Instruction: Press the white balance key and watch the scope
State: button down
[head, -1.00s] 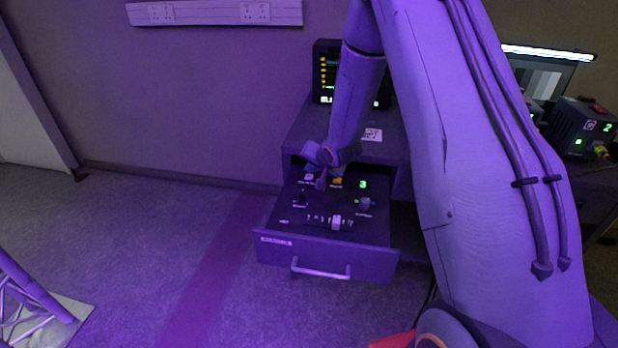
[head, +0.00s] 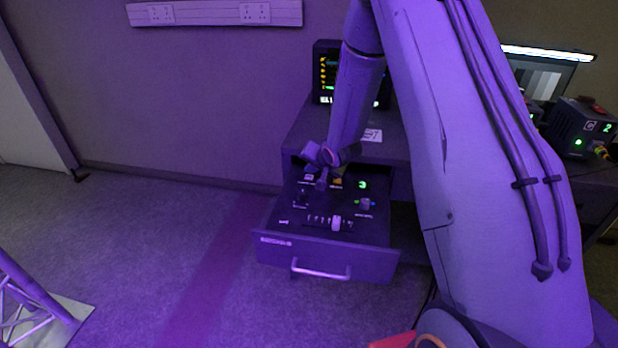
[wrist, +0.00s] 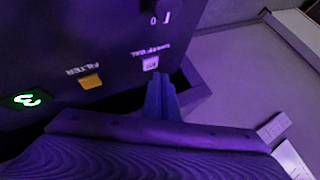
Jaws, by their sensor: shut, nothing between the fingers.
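The control panel (head: 288,222) lies in a pulled-out drawer. In the wrist view, a small white key (wrist: 150,63) sits under a white label, upside down and hard to read. My gripper (wrist: 161,84) is shut and empty, its fingertips just beside that key. I cannot tell whether they touch it. In the head view, my gripper (head: 321,185) is over the drawer's rear left, near the white key (head: 309,177). A dark screen (head: 327,72) with yellow and green marks stands on the cabinet, partly hidden by my arm. It may be the scope.
An orange key (wrist: 91,81) labelled FILTER and a green digit display (wrist: 27,99) lie left of the white key. Knobs and a slider (head: 336,222) are nearer the drawer front (head: 325,262). A grey-bar monitor (head: 540,78) stands right.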

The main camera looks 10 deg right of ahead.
aim_at(311, 179)
dwell(0.7)
jog(key=shift+f, duration=0.45)
jog(key=shift+f, duration=0.35)
dwell(0.8)
jog(key=shift+r, duration=0.1)
jog(key=shift+r+p, duration=0.55)
jog(key=shift+r, duration=0.15)
notch_tip(311, 179, up, 5)
jog(key=p, duration=0.4)
dwell(0.8)
